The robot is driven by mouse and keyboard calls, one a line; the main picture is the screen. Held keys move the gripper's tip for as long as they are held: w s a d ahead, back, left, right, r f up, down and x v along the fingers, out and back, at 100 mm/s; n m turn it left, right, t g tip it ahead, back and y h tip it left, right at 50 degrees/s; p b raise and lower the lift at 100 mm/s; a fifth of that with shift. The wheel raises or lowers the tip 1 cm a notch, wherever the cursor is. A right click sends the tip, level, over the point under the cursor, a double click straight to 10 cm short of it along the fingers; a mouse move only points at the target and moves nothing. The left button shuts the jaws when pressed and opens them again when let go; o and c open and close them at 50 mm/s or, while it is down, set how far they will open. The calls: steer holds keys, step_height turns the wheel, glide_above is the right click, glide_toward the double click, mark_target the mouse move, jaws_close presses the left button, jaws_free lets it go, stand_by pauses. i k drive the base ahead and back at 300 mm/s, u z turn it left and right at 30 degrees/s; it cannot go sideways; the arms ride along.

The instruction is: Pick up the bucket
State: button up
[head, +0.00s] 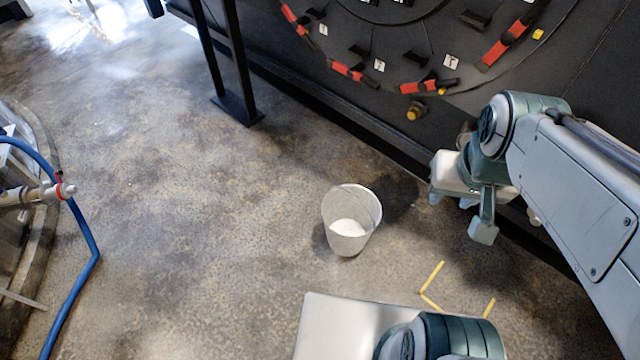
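The bucket (350,220) is pale grey-white and stands upright on the concrete floor near the middle of the head view. Its open top faces up, and a thin handle shows at the rim. My gripper (484,222) hangs at the end of my arm to the right of the bucket, clearly apart from it and in front of the dark machine. One finger shows pointing down. The rest of the gripper is partly hidden by its own body, so I cannot tell how far apart the fingers are.
A dark machine (385,125) with red clamps runs along the upper right. A black post (236,112) stands on the floor at upper middle. A blue hose (92,240) lies at the left. Yellow marks (431,285) are on the floor. Floor left of the bucket is clear.

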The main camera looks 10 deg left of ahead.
mark_target(351, 213)
steer(key=z, duration=1.25)
steer(key=i, duration=0.95)
steer(key=u, duration=2.6)
steer(key=i, duration=0.5)
steer(key=z, duration=0.05)
